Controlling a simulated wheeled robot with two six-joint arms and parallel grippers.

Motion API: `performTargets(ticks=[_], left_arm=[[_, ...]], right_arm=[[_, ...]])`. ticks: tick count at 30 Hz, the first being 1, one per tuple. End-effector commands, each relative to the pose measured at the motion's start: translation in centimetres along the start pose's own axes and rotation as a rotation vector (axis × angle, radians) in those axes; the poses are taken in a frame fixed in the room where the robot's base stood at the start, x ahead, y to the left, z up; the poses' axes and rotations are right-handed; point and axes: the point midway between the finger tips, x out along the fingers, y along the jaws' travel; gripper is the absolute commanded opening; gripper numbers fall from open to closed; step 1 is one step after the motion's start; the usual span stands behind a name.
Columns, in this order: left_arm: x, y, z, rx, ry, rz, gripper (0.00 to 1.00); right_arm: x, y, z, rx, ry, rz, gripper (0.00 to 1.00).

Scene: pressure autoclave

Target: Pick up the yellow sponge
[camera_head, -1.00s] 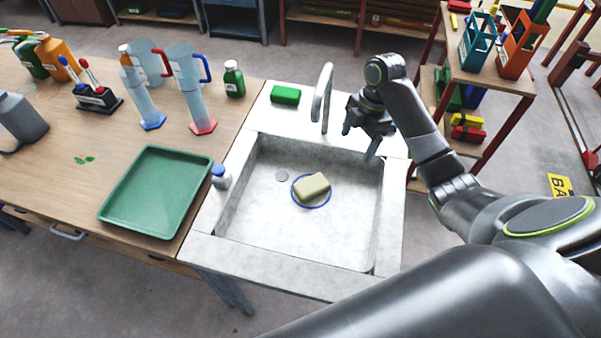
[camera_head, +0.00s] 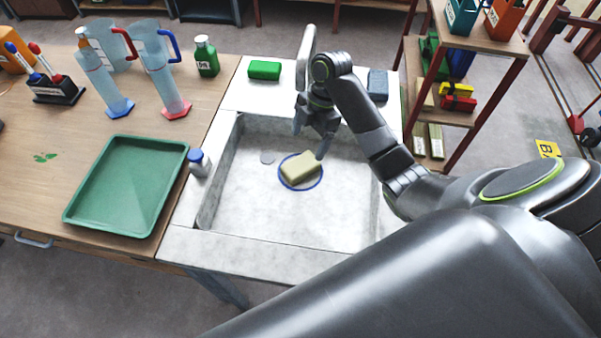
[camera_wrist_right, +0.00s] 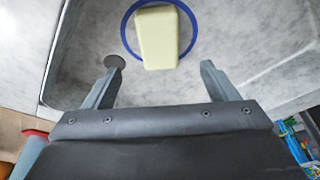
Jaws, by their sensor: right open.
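The pale yellow sponge (camera_head: 300,166) lies in the sink basin, inside a blue ring (camera_head: 284,180) on the basin floor. In the right wrist view the sponge (camera_wrist_right: 160,38) is ahead of the fingers, roughly centred between them, and the blue ring (camera_wrist_right: 127,38) shows around it. My right gripper (camera_head: 310,142) is above the basin, just behind the sponge in the head view. Its fingers point down and are apart, with nothing between them. It also shows in the right wrist view (camera_wrist_right: 157,80). My left gripper is not in view.
The sink (camera_head: 215,245) has a faucet (camera_head: 304,55) at its back. A green block (camera_head: 264,70) and a grey block (camera_head: 377,84) lie on the back rim. A green tray (camera_head: 125,185) lies on the wooden table.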

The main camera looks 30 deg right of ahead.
Motion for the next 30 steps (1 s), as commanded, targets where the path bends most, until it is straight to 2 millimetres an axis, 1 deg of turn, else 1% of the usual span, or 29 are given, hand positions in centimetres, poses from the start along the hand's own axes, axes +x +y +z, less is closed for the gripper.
performTargets(ticks=[1, 3, 4, 5, 7, 13, 18, 21, 25, 30], left_arm=[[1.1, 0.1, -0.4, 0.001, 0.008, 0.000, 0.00], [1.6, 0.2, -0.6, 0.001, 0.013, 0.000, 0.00], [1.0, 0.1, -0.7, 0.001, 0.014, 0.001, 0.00], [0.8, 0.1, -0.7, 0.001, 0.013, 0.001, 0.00], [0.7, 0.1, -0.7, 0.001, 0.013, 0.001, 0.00], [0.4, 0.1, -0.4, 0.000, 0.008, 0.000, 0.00], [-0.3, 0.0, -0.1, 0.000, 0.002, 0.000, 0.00], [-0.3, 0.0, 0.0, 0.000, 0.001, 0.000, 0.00], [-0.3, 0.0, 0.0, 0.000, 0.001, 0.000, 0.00], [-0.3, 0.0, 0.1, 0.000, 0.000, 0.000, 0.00]], right_arm=[[1.2, 0.0, 0.1, 0.000, 0.001, 0.000, 0.80], [1.8, 0.0, 0.1, 0.000, 0.001, 0.000, 0.80], [1.9, -0.1, -0.1, 0.001, 0.003, -0.002, 0.80], [2.3, -0.1, -0.1, 0.003, 0.003, -0.003, 0.80], [3.0, -0.1, -0.1, 0.002, 0.003, -0.002, 0.80], [4.3, 0.0, 0.0, 0.002, 0.002, -0.003, 0.80], [6.8, 0.0, 0.2, 0.002, 0.002, -0.005, 0.80], [8.1, 0.1, 0.2, 0.001, 0.002, -0.003, 0.80], [8.8, 0.1, 0.3, 0.000, 0.000, -0.001, 0.80], [8.8, 0.1, 0.3, 0.000, -0.001, 0.000, 0.80]])
